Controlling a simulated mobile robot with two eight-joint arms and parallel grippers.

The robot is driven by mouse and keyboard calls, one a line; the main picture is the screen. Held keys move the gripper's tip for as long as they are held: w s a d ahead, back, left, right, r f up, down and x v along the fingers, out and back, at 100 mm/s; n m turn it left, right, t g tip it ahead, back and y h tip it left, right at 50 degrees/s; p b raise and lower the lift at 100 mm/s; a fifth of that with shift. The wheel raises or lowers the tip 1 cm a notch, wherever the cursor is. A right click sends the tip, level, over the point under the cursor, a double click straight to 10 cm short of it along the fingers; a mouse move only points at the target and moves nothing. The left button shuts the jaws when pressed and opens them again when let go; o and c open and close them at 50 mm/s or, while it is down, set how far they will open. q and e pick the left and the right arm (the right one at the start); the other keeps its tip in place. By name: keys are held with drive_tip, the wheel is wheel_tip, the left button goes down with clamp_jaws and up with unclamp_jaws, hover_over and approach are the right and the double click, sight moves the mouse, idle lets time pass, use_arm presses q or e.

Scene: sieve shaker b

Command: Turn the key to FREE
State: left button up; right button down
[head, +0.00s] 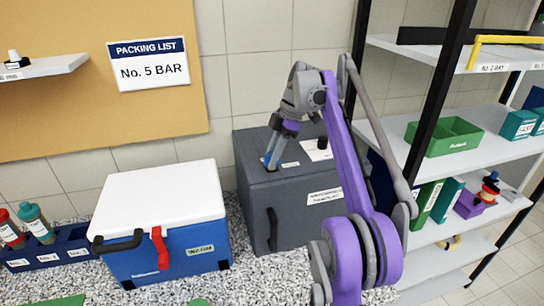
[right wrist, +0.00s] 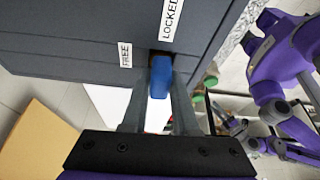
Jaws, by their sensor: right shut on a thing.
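The blue key (right wrist: 160,78) sits on the top of the grey cabinet (head: 258,206). In the right wrist view it lies nearly in line with the LOCKED label (right wrist: 171,18), while the FREE label (right wrist: 125,54) is to its left. My right gripper (head: 270,162) reaches down onto the left part of the cabinet top. Its two fingers, also in the right wrist view (right wrist: 160,95), are shut on the key, one on each side. The key's base is partly hidden. My left gripper is not seen in the head view.
A blue cool box (head: 195,255) with a white lid and red latch stands left of the cabinet. A shelf rack (head: 450,148) with a green tray (head: 445,137) stands at the right. A black knob (head: 323,143) stands on the cabinet top near a white label.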

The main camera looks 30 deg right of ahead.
drive_tip(key=shift+n+g, duration=0.3)
drive_tip(key=shift+n, duration=0.3)
drive_tip(key=c, duration=0.6)
unclamp_jaws()
drive_tip(key=shift+r, duration=0.1)
